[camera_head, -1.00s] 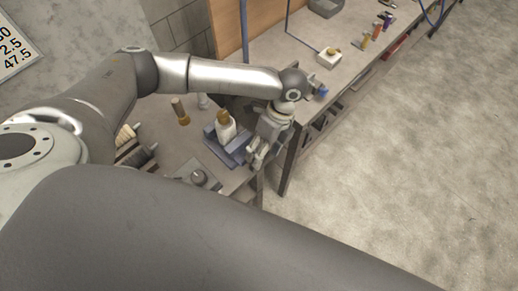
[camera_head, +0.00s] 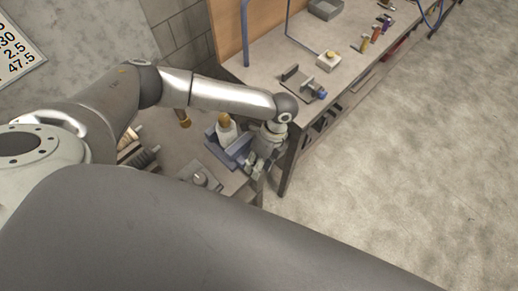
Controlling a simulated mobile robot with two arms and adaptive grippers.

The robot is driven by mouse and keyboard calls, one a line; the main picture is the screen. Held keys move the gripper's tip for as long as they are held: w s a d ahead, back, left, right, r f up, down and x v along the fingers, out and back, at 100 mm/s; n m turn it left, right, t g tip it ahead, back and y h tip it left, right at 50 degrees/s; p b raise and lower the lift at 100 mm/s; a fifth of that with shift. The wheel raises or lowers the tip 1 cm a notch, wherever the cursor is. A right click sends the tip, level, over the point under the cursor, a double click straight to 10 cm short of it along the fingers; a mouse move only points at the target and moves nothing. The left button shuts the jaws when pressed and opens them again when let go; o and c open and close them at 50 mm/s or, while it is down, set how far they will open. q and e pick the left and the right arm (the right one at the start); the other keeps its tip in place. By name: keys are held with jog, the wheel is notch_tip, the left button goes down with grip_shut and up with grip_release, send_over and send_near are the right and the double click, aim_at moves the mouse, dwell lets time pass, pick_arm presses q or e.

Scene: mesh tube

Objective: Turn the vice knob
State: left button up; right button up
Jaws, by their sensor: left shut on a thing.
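A blue-grey vice (camera_head: 212,138) sits at the right edge of the near workbench. A white bottle-like piece with a brown top (camera_head: 226,128) stands upright at the vice's jaws. My left gripper (camera_head: 257,168) is at the vice's front end, pointing down. It is shut on the vice knob, which its fingers hide. A second vice (camera_head: 291,80) with a blue knob (camera_head: 322,93) stands on the far bench, apart from the gripper. My right gripper is not in view; a large grey arm link of mine fills the foreground.
The near bench also holds a brown-handled tool (camera_head: 183,118) and a grey plate with a round knob (camera_head: 200,180). The far bench (camera_head: 270,70) carries a white box (camera_head: 328,61), a grey bin (camera_head: 325,9) and several small tools. Open floor (camera_head: 410,150) lies to the right.

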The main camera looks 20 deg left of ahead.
pick_arm(q)
jog(key=shift+c, duration=0.6)
jog(key=shift+w+d+f+g+y+b, duration=0.1)
jog(key=shift+w+f+g+y+b, duration=0.15)
jog(key=shift+g+b, duration=0.45)
jog(key=g+b, duration=0.2)
jog(key=shift+d+f+y+b, duration=0.1)
jog(key=shift+y+b, duration=0.25)
jog(key=shift+w+g+y+b, duration=0.1)
jog(key=shift+g+y+b, duration=0.2)
jog(key=shift+g+b, duration=0.3)
jog(key=shift+g, duration=0.4)
jog(key=shift+w+g+y, duration=0.1)
jog(key=shift+g+y, duration=0.2)
jog(key=shift+g, duration=0.3)
